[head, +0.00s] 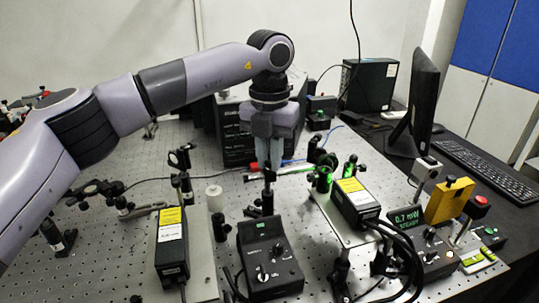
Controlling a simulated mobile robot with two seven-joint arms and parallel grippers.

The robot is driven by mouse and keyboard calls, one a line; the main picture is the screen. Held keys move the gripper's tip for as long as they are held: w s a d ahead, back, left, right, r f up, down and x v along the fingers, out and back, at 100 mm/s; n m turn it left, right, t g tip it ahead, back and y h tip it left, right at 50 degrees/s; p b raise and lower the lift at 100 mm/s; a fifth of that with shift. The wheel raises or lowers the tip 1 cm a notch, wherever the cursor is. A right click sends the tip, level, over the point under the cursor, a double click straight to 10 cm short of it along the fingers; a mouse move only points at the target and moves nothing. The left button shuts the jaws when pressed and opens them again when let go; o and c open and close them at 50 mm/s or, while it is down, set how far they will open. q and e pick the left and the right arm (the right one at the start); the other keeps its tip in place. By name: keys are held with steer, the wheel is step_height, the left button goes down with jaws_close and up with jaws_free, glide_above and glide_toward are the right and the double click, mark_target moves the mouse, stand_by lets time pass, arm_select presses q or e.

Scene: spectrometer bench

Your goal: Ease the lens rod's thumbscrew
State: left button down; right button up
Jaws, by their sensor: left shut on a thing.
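My left gripper (271,160) points straight down near the middle of the bench. Its fingers are closed at the top of a dark upright rod (267,198), which I take to be the lens rod. The thumbscrew is small and hidden at the fingertips, so its outline cannot be made out. The rod stands upright behind a black control box with a knob (270,258). My right gripper is not in view.
A black module with a yellow label (172,245) stands left, another (355,203) right. A white cylinder (215,198) and optic mounts stand close by. A power meter (408,218), monitor (425,95) and keyboard (485,170) are at right. Bare perforated bench (110,240) lies left.

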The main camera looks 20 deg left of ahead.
mark_target(269, 162)
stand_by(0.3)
arm_select(q)
steer(key=c, duration=1.1)
jaws_free()
steer(key=shift+r+b, duration=0.3)
steer(key=shift+r, duration=3.3)
steer(key=shift+s+f, duration=0.1)
